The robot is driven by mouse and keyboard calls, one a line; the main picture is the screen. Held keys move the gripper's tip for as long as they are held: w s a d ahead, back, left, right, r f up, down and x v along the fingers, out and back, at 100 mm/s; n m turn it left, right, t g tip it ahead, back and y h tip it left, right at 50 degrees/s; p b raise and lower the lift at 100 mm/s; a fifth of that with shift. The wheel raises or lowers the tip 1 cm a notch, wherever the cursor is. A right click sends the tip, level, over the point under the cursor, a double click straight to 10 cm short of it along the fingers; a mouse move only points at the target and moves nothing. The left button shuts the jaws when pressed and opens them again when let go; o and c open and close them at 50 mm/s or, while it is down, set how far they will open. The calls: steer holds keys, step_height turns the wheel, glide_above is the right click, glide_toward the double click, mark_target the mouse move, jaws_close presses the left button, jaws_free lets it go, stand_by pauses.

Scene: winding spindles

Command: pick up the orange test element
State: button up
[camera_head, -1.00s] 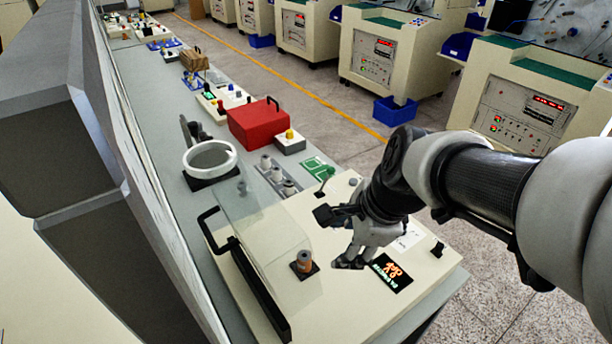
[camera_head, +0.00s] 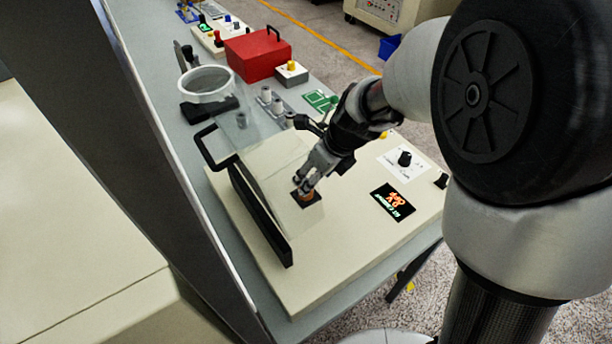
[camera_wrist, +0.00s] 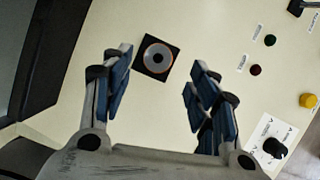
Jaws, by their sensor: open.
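The orange test element (camera_head: 308,197) stands on a small black square pad on the cream machine top. In the wrist view I look down on it as a grey round top with an orange rim (camera_wrist: 158,58). My gripper (camera_head: 304,182) is right above or at the element in the head view and partly hides it. In the wrist view my open fingers (camera_wrist: 160,72) stand to either side, with the element near the gap between their tips. No contact shows; I cannot tell how far down the tips reach.
A clear raised cover with a black handle (camera_head: 262,215) stands just left of the element. A black display (camera_head: 392,202) and a black knob (camera_head: 404,159) lie to the right. A red box (camera_head: 257,55) and a white ring (camera_head: 206,82) are farther back.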

steer(key=shift+b+x, duration=1.65)
steer(key=shift+x, duration=1.55)
steer(key=shift+s+a+r, duration=0.1)
steer(key=shift+r, duration=0.05)
steer(key=c, duration=1.2)
steer(key=shift+o, duration=0.2)
